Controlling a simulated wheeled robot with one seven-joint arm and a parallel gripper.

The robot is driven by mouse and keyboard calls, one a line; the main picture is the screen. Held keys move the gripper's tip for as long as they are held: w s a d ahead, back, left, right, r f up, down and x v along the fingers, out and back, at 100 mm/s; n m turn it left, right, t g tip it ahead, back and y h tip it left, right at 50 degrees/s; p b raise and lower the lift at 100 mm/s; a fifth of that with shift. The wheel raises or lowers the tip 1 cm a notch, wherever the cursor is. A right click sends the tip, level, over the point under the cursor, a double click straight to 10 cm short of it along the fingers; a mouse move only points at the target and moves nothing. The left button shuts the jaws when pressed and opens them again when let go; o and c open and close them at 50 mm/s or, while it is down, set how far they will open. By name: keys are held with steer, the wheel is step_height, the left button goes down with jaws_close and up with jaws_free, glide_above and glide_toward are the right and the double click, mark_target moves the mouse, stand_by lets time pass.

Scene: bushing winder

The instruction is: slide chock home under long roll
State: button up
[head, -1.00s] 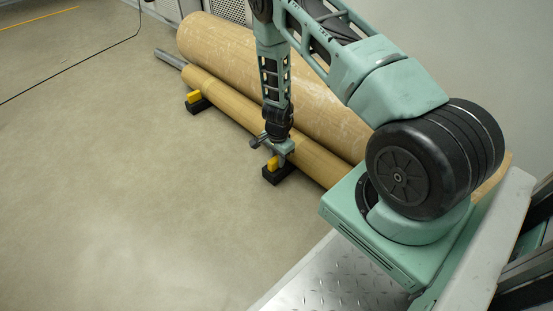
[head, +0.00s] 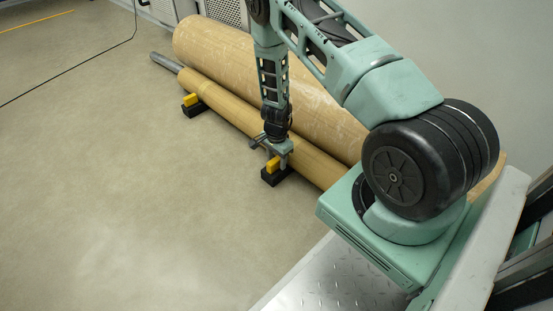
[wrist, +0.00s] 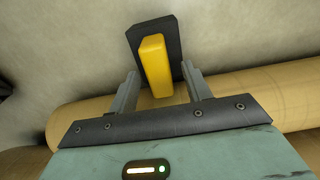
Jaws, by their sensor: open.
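The long thin tan roll (head: 224,111) lies on the floor in front of a thicker roll, with a grey core end sticking out at the far left. A near chock (head: 273,175), black with a yellow block on top, sits at the roll's front side. A second such chock (head: 193,105) sits farther along the roll. My gripper (head: 270,153) is at the near chock, open. In the wrist view its fingers (wrist: 158,90) stand on either side of the yellow block (wrist: 155,66), with visible gaps. The black base (wrist: 137,38) shows beyond it. How far the chock sits under the roll is hidden.
The thick roll (head: 230,58) lies behind the long roll, near the wall. A black cable (head: 70,68) runs over the floor at the left. The floor (head: 130,190) in front of the chocks is clear. A metal tread plate (head: 340,275) is at the bottom.

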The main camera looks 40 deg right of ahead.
step_height(320, 180, up, 17)
steer(key=p, duration=0.9)
steer(key=s+a+r+n+y+p, duration=0.1)
steer(key=s+a+r+n+p, duration=0.1)
steer(key=a+r+n, duration=0.7)
steer(key=s+a+r+n+y+p, duration=0.2)
steer(key=a+r, duration=1.1)
steer(key=a, duration=0.3)
steer(key=s+a+r+n+h+p, duration=0.1)
steer(key=s+a+r+n+p, duration=0.15)
steer(key=s+r+n, duration=0.65)
steer(key=s+a+r+n+h+p, duration=0.1)
steer(key=s+a+r+n, duration=0.45)
steer(key=s, duration=0.65)
step_height(320, 180, up, 39)
steer(key=d+p, duration=0.1)
steer(key=p, duration=3.6)
steer(key=shift+w, duration=0.4)
